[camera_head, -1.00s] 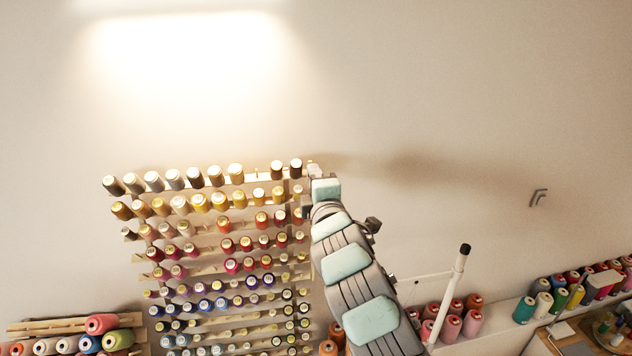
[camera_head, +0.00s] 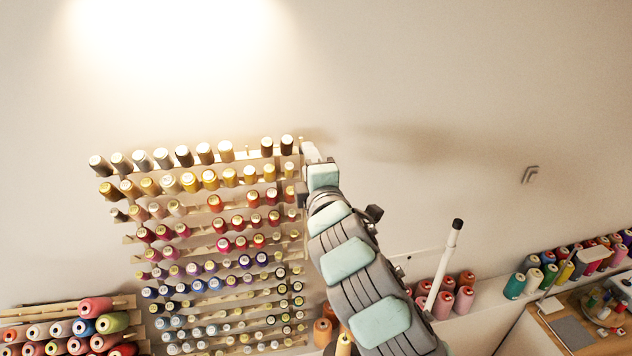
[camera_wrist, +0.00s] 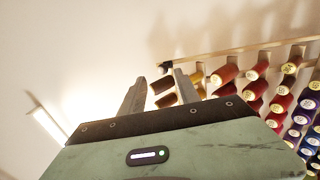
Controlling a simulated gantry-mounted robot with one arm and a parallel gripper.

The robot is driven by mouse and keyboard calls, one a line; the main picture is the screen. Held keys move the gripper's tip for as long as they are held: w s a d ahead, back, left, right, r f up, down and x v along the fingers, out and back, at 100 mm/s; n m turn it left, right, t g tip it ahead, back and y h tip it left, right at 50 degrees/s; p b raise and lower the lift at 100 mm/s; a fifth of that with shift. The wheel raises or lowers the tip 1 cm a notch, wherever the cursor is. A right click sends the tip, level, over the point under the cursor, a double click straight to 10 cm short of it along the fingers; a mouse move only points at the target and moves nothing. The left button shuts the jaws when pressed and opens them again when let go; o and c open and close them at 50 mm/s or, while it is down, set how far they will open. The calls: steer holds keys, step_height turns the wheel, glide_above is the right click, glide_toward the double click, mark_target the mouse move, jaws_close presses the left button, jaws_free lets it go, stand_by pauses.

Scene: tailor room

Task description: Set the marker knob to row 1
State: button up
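The wooden thread rack (camera_head: 245,163) stands against the wall with several rows of spools. In the wrist view, a small black piece (camera_wrist: 165,68), which looks like the marker knob, sits at the end of the rack's top rail (camera_wrist: 230,51). My gripper (camera_wrist: 156,79) is open, and its two grey fingers point toward this end, with the black piece just beyond the gap between the fingertips. I cannot tell whether a finger touches it. In the head view, my arm reaches up to the rack's top right corner, and the knob cannot be made out there.
Spools (camera_wrist: 223,75) sit close to the right finger. A white post (camera_head: 443,262) stands right of my arm, near a shelf of large cones (camera_head: 463,300). A work table (camera_head: 560,318) is at lower right.

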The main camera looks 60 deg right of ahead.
steer(key=b+v, duration=0.6)
steer(key=b, duration=0.4)
steer(key=shift+a, duration=0.2)
steer(key=shift+s, duration=0.1)
stand_by(0.4)
